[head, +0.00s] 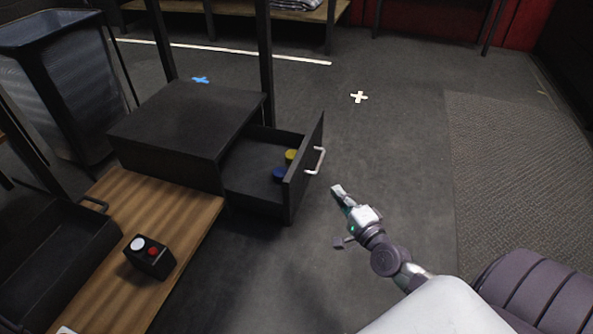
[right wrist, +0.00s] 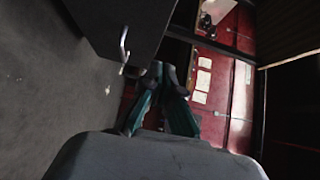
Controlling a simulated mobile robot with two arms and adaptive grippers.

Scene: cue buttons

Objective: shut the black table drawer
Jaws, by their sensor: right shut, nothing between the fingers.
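The black table drawer (head: 291,187) stands pulled out to the right from its black cabinet (head: 185,120) in the head view. It has a pale bar handle (head: 319,160) on its front. A yellow object (head: 291,155) and a blue object (head: 279,174) lie inside it. My right gripper (head: 337,189) is shut and empty, just to the right of the drawer front and apart from it. In the right wrist view the shut fingers (right wrist: 160,70) point toward the dark drawer front (right wrist: 118,25) and its handle (right wrist: 124,44). My left gripper is not in view.
A wooden tabletop (head: 195,215) carries a black button box (head: 150,256) with a white and a red button.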

